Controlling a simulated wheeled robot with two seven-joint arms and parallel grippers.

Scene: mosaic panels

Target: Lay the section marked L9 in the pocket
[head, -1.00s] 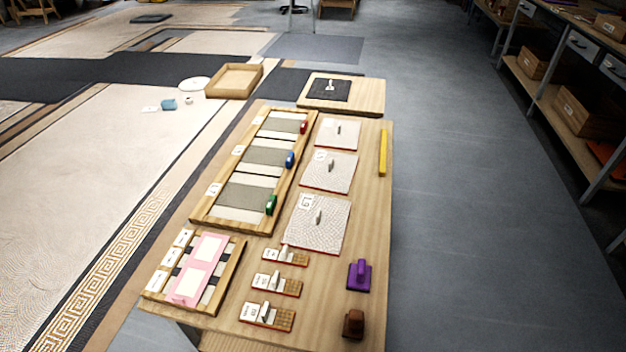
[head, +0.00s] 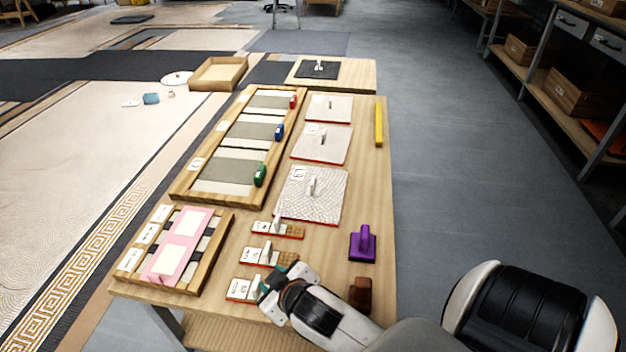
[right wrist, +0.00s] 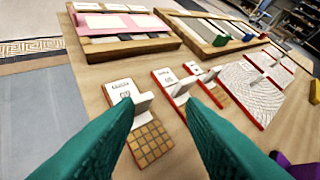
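Three small sections with white labels, upright white handles and brown gridded ends lie at the table's near side: the nearest (head: 240,290), the middle (head: 255,254) and the far one (head: 268,229). Their print is too small to read surely. My right gripper (head: 270,284) is open at the nearest one. In the right wrist view its teal fingers (right wrist: 160,103) stand either side of that section's handle (right wrist: 143,104), nothing clamped. A tray (head: 215,258) with labelled slots and a pink plate (head: 168,262) lies left of them. My left gripper is out of view.
A long wooden frame (head: 182,187) with several grey panels and red, blue and green handles lies behind. Three larger handled panels, the nearest one here (head: 310,200), lie beside it. A purple handled block (head: 362,246) and a brown block (head: 360,293) stand right.

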